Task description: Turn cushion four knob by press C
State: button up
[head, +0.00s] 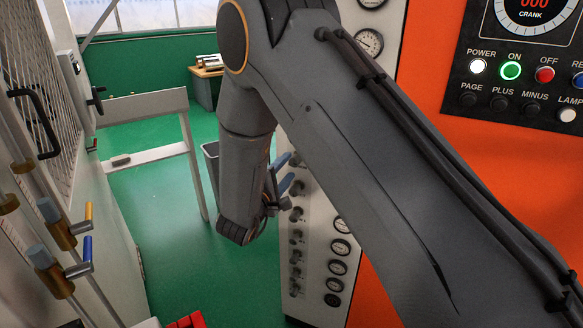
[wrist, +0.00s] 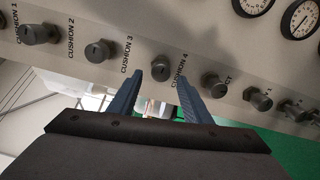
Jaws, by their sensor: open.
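The white press panel (head: 318,285) carries a column of dark round knobs. In the wrist view, the knob by the CUSHION 4 label (wrist: 161,64) lies in line with the gap between my fingertips; I take it as the cushion four knob. My gripper (wrist: 160,80) is open, with one blue-grey finger to each side of it. The tips appear just short of the knob, though depth is hard to tell. In the head view my gripper (head: 286,172) is at the panel's left side, and my arm hides much of the panel.
Neighbouring knobs stand close on both sides, the CUSHION 3 side knob (wrist: 98,50) and another knob (wrist: 214,85). Gauges (wrist: 300,18) line the panel. An orange cabinet (head: 440,165) with a control box is at right. A grey rail (head: 150,155) and green floor lie left.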

jog(key=shift+b+v, duration=0.35)
jog(key=shift+v, duration=1.25)
dwell(1.0)
